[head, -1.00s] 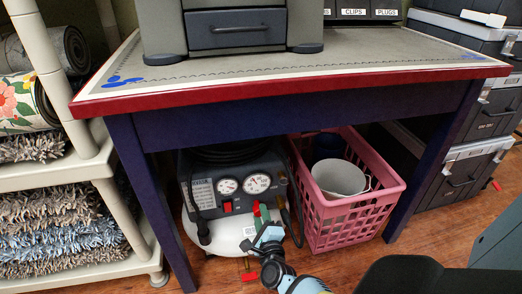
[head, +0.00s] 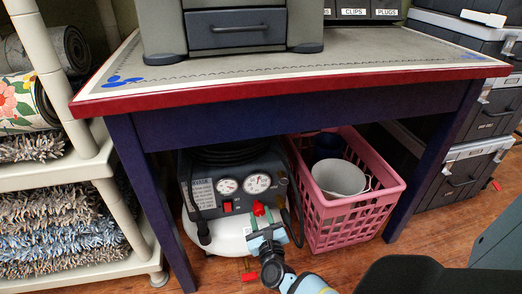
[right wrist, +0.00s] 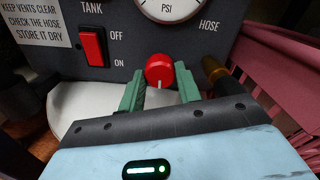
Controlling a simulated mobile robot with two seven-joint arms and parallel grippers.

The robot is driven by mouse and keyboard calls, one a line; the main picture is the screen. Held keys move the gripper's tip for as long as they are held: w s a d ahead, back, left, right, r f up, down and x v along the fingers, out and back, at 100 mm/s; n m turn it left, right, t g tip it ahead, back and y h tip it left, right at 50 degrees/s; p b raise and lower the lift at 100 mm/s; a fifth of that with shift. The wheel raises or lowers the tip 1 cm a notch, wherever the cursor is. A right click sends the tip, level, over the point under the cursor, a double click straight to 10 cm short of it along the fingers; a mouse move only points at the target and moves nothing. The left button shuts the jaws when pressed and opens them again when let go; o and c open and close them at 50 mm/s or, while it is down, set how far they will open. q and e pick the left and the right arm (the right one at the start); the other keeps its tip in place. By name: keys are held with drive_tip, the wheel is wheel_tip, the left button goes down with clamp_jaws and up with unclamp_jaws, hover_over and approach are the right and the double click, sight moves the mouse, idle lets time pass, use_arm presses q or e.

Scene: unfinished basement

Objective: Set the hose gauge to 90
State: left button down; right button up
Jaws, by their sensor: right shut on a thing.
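The compressor (head: 231,180) stands under the table. Its panel has two round gauges; the right one, the hose gauge (head: 257,183), is too small to read. In the right wrist view the HOSE label sits beside a gauge (right wrist: 168,8) marked PSI, cut off at the top, its needle not visible. Below it is a round red knob (right wrist: 159,68) with a pale mark at its lower edge. My right gripper (right wrist: 161,85) has its green fingers on either side of this knob, shut on it. It also shows in the head view (head: 264,226). My left gripper is out of view.
A red tank switch (right wrist: 92,46) is left of the knob. A pink crate (head: 349,222) with a white bucket (head: 339,178) stands close on the right. The table (head: 290,92) and its blue legs frame the space. Shelves with rugs stand at left.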

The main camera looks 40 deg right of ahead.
drive_tip(key=shift+m, duration=0.5)
drive_tip(key=o, duration=1)
drive_tip(key=shift+c, duration=0.2)
drive_tip(key=p+v, duration=0.2)
drive_tip(key=v, duration=0.5)
drive_tip(key=shift+s+p, duration=0.35)
drive_tip(key=shift+a, duration=0.2)
